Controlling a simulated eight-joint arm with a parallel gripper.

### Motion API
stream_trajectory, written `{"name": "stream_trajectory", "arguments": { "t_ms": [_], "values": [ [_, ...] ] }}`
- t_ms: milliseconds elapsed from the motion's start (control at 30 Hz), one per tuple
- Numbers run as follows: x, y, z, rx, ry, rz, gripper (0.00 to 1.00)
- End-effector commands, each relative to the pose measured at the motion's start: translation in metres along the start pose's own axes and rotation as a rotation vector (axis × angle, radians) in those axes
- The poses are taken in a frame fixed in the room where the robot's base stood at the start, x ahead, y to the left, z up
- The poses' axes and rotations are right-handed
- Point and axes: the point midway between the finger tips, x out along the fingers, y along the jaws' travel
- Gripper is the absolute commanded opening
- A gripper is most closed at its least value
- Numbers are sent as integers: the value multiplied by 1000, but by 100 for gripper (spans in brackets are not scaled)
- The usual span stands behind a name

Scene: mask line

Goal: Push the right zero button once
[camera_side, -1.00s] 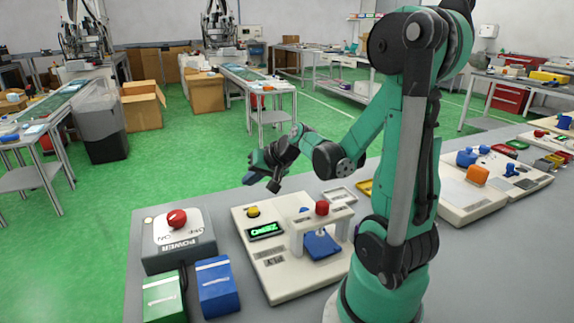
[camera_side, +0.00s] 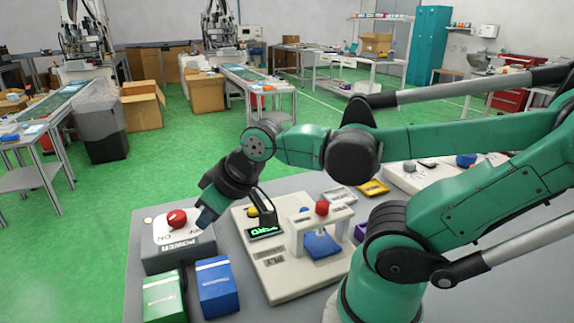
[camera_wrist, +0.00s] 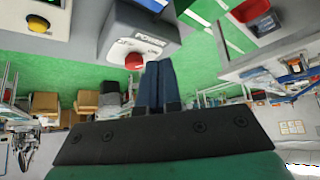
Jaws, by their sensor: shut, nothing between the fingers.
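A beige station (camera_side: 275,275) stands on the grey table, with a yellow button (camera_side: 252,211), a green-lit display (camera_side: 264,231) and a red button (camera_side: 322,207) on its raised bridge. The yellow button also shows in the wrist view (camera_wrist: 38,24). No label reading zero is legible, so I cannot tell which is the zero button. My gripper (camera_side: 205,217) points down by the grey power box, left of the beige station. Its blue fingers (camera_wrist: 160,66) are shut and empty.
The grey power box (camera_side: 185,248) carries a red button (camera_side: 177,218). A green box (camera_side: 164,297) and a blue box (camera_side: 217,286) stand in front of it. A yellow tray (camera_side: 373,188) and another beige station (camera_side: 430,178) stand behind my arm.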

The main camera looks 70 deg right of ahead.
Motion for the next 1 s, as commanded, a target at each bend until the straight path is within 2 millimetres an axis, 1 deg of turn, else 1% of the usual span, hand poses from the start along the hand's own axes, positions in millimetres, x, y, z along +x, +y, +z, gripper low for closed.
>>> {"name": "stream_trajectory", "arguments": {
  "t_ms": [67,167,267,400,500,600,700,767,1000],
  "values": [
    [0,4,-2,18,-8,10,0],
    [-2,19,-9,83,-41,45,0],
    [-5,47,-19,199,-97,104,0],
    [-11,95,-29,395,-188,197,0],
    [-15,127,-31,522,-244,252,0],
    [-19,151,-30,621,-286,291,0],
    [-21,166,-28,684,-312,316,0],
    [-22,171,-27,705,-322,324,0],
    [-22,173,-27,715,-327,328,0]
  ]
}}
